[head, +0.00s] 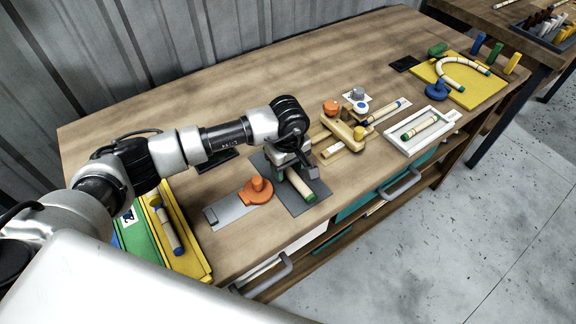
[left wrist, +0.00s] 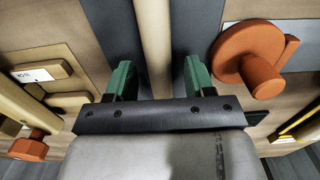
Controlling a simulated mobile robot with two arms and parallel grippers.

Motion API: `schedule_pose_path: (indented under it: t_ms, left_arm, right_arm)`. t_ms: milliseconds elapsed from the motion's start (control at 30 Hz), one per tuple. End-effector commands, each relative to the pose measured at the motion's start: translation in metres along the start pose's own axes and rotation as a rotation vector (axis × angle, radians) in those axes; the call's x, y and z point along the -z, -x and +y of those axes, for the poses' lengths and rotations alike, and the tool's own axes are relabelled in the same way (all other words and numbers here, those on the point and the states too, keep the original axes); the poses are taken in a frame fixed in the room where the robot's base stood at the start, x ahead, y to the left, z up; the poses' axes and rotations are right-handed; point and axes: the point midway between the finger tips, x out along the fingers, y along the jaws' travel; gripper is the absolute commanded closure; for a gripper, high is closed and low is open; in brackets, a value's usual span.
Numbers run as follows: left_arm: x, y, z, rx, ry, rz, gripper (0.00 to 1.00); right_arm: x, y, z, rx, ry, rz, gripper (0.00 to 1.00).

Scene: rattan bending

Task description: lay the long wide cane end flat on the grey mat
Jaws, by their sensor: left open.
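A pale cane with a green end (head: 301,186) lies along the grey mat (head: 313,208) near the table's front edge. My left gripper (head: 291,164) is above the mat, over the far part of the cane, and hides that part. In the left wrist view the cane (left wrist: 155,45) runs between the two green fingertips, with a gap on each side, and the mat (left wrist: 196,28) shows on both sides of it. The gripper is open. Whether the cane's whole length touches the mat cannot be told. My right gripper is not in view.
An orange knob on a grey plate (head: 224,210) stands left of the mat. A wooden fixture (head: 343,133) stands to the right, then a white tray (head: 394,139) with a cane. A yellow board (head: 483,93) holds a bent cane. A yellow-and-green tray (head: 196,262) is front left.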

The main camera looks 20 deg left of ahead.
Motion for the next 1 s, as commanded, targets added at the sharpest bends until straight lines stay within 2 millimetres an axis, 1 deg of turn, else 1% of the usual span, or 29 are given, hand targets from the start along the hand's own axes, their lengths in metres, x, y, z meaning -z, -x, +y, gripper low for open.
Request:
schedule_pose_path:
  t_ms: [167, 300, 400, 500, 600, 700, 1000]
  left_arm:
    - [0.001, 0.033, 0.002, -0.008, -0.002, 0.005, 0.47]
    - [0.001, 0.065, 0.001, -0.008, -0.002, 0.005, 0.47]
    - [0.001, 0.085, 0.001, -0.007, 0.000, 0.005, 0.47]
    - [0.001, 0.100, 0.001, -0.005, -0.001, 0.004, 0.47]
    - [0.001, 0.110, 0.000, -0.004, 0.000, 0.002, 0.47]
    - [0.001, 0.115, 0.000, -0.002, 0.000, 0.003, 0.47]
    - [0.000, 0.117, 0.000, -0.002, 0.000, 0.001, 0.47]
  right_arm:
    - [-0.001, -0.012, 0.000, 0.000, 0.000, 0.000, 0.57]
    - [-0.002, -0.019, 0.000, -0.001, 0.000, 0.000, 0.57]
    - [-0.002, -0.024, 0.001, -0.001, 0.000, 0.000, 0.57]
    - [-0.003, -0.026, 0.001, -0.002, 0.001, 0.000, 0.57]
    - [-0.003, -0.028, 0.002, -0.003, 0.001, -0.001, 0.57]
    - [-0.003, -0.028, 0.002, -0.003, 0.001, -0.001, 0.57]
    - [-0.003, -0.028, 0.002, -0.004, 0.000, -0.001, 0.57]
